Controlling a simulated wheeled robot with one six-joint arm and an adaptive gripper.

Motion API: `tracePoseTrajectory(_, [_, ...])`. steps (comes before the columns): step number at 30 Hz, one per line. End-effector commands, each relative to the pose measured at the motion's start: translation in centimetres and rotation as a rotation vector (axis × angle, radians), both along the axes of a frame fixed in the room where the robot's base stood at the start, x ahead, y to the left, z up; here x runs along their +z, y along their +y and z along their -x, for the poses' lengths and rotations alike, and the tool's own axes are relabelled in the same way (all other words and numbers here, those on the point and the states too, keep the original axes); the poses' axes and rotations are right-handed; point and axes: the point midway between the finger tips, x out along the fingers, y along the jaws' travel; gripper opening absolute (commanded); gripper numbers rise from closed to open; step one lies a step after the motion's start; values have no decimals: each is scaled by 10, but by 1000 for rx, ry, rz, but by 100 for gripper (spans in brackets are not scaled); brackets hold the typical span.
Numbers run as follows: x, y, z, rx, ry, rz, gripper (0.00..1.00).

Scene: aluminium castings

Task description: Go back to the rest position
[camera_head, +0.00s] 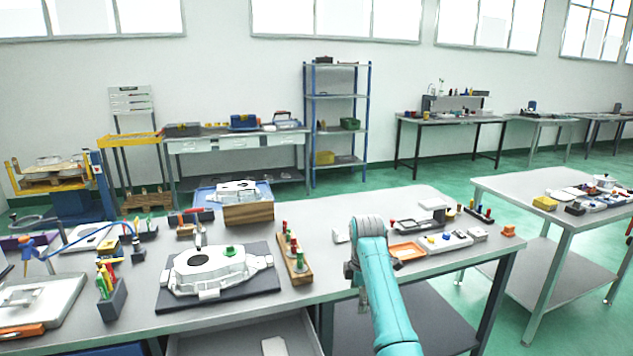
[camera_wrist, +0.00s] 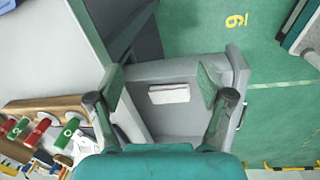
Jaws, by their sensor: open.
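In the wrist view my gripper (camera_wrist: 162,87) has its two fingers spread wide apart with nothing between them. Beyond the fingers is an open grey drawer (camera_wrist: 185,70) with a pale block (camera_wrist: 169,94) lying in it. The same drawer (camera_head: 240,338) shows below the bench's front edge, with the pale block (camera_head: 273,346) inside.
A white casting (camera_head: 222,268) lies on a dark mat. A wooden plug rack (camera_head: 294,258) stands right of it; it shows at the wrist view's left (camera_wrist: 50,104). An orange tray (camera_head: 407,251) lies behind my arm. Green floor (camera_head: 540,255) separates the benches.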

Motion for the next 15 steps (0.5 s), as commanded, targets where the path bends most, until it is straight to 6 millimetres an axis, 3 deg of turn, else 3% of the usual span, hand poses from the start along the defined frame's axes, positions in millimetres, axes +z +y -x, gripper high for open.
tracePoseTrajectory(1, [-27, -2, 6, -27, -12, -5, 80])
tracePoseTrajectory(6, [-100, -8, 25, -132, -85, -30, 80])
tracePoseTrajectory(15, [-208, -19, 79, -316, -211, -91, 80])
